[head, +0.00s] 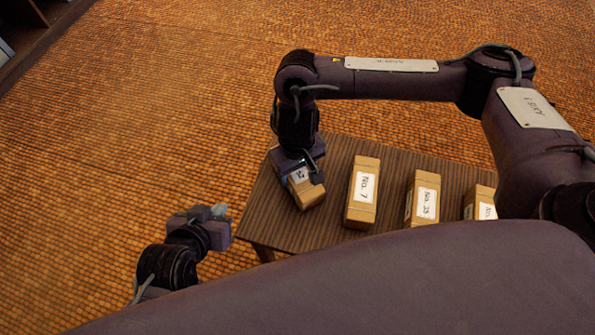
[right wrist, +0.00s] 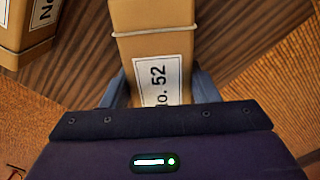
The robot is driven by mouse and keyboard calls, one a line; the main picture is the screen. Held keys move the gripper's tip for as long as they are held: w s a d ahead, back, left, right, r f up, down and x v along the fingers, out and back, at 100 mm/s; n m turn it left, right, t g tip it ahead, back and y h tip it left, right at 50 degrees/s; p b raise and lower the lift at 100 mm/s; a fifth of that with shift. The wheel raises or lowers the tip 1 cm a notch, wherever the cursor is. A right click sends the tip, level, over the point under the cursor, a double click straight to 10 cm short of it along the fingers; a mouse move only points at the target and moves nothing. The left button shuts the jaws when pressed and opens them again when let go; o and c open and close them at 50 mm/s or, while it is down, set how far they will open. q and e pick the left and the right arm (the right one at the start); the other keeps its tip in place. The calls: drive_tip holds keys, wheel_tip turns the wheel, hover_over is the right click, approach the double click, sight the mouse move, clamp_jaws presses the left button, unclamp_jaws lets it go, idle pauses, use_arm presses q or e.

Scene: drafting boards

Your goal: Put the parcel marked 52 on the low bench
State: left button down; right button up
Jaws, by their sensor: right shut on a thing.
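The parcel marked 52 (head: 309,198) is a brown box with a white label and a pale band, at the left end of a dark wooden table (head: 262,218). My right gripper (head: 303,178) is shut on it from above. In the right wrist view, the parcel (right wrist: 157,48) sits between the two fingers of the right gripper (right wrist: 161,88), with "No. 52" readable. I cannot tell whether its underside touches the table. My left gripper (head: 216,214) hangs empty to the left of the table; its finger gap is unclear. I cannot identify a low bench for certain.
Parcel No. 7 (head: 363,193) stands just right of the held one. Parcel No. 25 or similar (head: 423,200) and another parcel (head: 480,203) stand further right. Dark furniture (head: 32,28) shows at the top left. The woven orange floor (head: 150,130) between is clear.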

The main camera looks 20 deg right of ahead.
idle(0.3)
drive_tip(key=shift+f, duration=0.1)
use_arm(q)
drive_tip(key=shift+s, duration=0.1)
use_arm(e)
drive_tip(key=o, duration=1.3)
drive_tip(key=shift+r, duration=0.3)
wheel_tip(320, 180, up, 2)
drive_tip(key=shift+r+p, duration=0.15)
drive_tip(key=shift+p, duration=0.8)
use_arm(q)
drive_tip(key=s+a+f+n+g+y+p, duration=0.1)
drive_tip(key=s+a+g+y+p, duration=0.2)
drive_tip(key=s+a+g+p, duration=0.2)
drive_tip(key=s+a+g, duration=0.1)
drive_tip(key=a, duration=0.2)
drive_tip(key=shift+s+a+f+y, duration=0.15)
drive_tip(key=shift+s+f+y, duration=0.2)
drive_tip(key=shift+s+y, duration=0.05)
use_arm(e)
wheel_tip(320, 180, up, 9)
drive_tip(key=shift+r, duration=0.15)
